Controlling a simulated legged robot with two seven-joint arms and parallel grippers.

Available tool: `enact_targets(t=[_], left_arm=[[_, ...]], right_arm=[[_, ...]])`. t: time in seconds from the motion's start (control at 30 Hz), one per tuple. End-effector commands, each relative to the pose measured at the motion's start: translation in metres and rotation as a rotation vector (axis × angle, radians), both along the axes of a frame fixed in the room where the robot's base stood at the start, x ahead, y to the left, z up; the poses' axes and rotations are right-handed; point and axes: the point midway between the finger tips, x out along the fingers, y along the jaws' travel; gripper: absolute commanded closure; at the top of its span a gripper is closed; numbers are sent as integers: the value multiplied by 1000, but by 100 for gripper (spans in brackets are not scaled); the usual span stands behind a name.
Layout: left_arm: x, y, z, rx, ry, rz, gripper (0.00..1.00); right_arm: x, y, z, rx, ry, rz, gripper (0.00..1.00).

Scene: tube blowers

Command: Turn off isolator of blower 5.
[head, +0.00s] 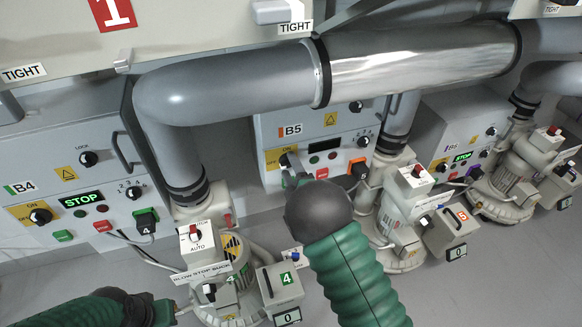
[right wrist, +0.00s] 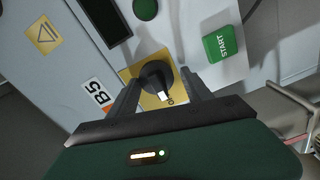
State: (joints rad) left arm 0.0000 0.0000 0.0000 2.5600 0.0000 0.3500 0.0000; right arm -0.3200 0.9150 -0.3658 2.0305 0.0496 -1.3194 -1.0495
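The blower 5 panel (head: 330,122) carries the label B5 (head: 291,130). Its isolator is a black rotary knob (right wrist: 157,78) on a yellow plate (right wrist: 147,100), next to the B5 label (right wrist: 97,92) in the right wrist view. In the head view, my right arm and gripper partly cover the knob (head: 285,159). My right gripper (head: 291,178) is at the panel; in the right wrist view its two fingers (right wrist: 160,88) stand apart on either side of the knob, with small gaps visible. My left gripper (head: 165,312) is low at the left, away from the panel; its fingers are unclear.
The B4 panel (head: 70,185) with a lit STOP display stands at the left, and another panel (head: 462,135) at the right. Blower 4 (head: 232,265) and blower 5 (head: 400,215) stand on the floor below. A large pipe (head: 235,90) runs above. A green START button (right wrist: 220,43) is near the right finger.

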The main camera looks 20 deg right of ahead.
Motion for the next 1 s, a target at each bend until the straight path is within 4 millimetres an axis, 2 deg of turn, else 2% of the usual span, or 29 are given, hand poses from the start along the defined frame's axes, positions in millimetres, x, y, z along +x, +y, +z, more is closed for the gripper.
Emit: enact_targets(t=[0.03,0.1,0.37,0.47,0.57,0.9,1.0], left_arm=[[0,0,0,0,0,0,100],[0,0,0,0,0,0,100],[0,0,0,0,0,0,100],[0,0,4,0,0,0,100],[0,0,12,0,0,0,100],[0,0,38,0,0,0,100],[0,0,42,0,0,0,100]], right_arm=[[0,1,0,0,0,1,37],[0,0,1,0,-2,0,31],[0,-1,3,1,-7,-3,31],[-6,-2,4,1,-4,-3,31],[-24,-2,5,1,-2,-3,31],[-122,-5,3,0,3,-2,31],[-145,-6,3,-1,2,-1,31]])
